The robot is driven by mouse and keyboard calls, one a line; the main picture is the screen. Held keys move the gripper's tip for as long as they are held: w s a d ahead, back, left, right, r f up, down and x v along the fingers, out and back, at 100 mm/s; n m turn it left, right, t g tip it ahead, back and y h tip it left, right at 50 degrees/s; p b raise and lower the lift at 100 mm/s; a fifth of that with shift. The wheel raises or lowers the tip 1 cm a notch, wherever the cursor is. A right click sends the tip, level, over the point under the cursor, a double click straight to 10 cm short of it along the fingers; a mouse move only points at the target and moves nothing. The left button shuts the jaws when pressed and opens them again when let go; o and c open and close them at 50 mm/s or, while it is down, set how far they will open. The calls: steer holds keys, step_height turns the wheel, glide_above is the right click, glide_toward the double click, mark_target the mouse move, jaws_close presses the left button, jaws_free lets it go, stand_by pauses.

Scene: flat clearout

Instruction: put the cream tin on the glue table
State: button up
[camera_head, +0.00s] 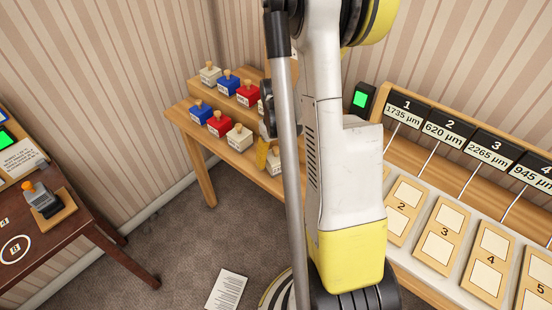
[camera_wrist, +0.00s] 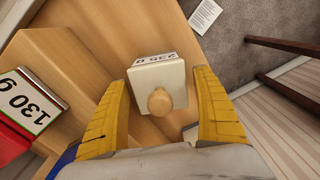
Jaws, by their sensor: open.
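A cream tin (camera_wrist: 172,76) with a round wooden knob stands upright on the pale wooden stand in the wrist view, its label only partly readable. My gripper (camera_wrist: 160,92) is open, with one yellow finger on each side of this tin; I cannot tell whether either finger touches it. In the head view, cream tins stand at the front of the stand (camera_head: 239,137) and at the upper left (camera_head: 210,74); another pale tin (camera_head: 274,162) is partly hidden beside my yellow finger. A dark brown table (camera_head: 75,225) at the left carries circle markings; no readable label names it the glue table.
Blue (camera_head: 201,112) and red (camera_head: 220,124) tins stand close by on the stepped stand (camera_head: 205,175). A red tin (camera_wrist: 22,110) is near my finger. A numbered bench (camera_head: 440,170) fills the right. Carpet lies between the tables, with a paper sheet (camera_head: 227,289) on it.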

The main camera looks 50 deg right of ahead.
step_height(320, 180, up, 12)
steer(key=p, duration=0.4)
steer(key=s+a+r+n+t, duration=0.1)
steer(key=s+a+r+t, duration=0.1)
steer(key=a+r, duration=0.5)
steer(key=s+a+r+n+t, duration=0.2)
steer(key=a+r+t, duration=0.3)
steer(key=a, duration=1.3)
step_height(320, 180, up, 2)
steer(key=shift+s+a+n, duration=0.3)
steer(key=shift+s, duration=0.45)
